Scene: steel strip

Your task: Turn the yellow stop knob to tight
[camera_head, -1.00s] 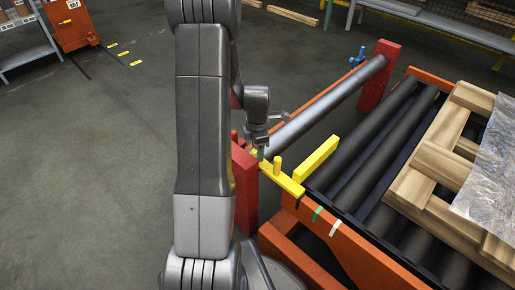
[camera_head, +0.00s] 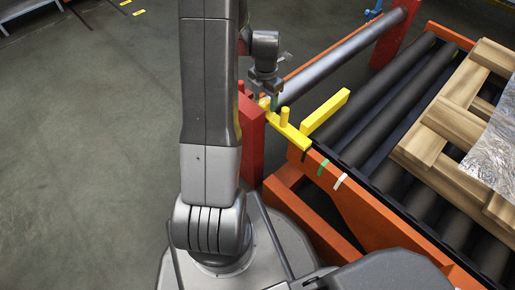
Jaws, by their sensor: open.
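A yellow stop bar (camera_head: 296,135) crosses from the red post to the orange conveyor frame. Two upright yellow pegs stand on it: a taller one (camera_head: 284,117) near its middle and a shorter one (camera_head: 264,103) near its far left end. I cannot tell which is the knob. A yellow stop plate (camera_head: 326,113) lies along the conveyor edge. My gripper (camera_head: 268,101) points down at the bar's far left end, close by the shorter peg. It is open. My arm and the small scale hide whether its fingers straddle or touch the peg.
A red post (camera_head: 252,135) stands left of the bar, with a grey roller (camera_head: 340,58) running away behind it. Black, green (camera_head: 323,167) and white (camera_head: 341,181) marks sit on the orange frame (camera_head: 352,217). A wooden pallet (camera_head: 440,125) with wrapped goods lies on the rollers.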

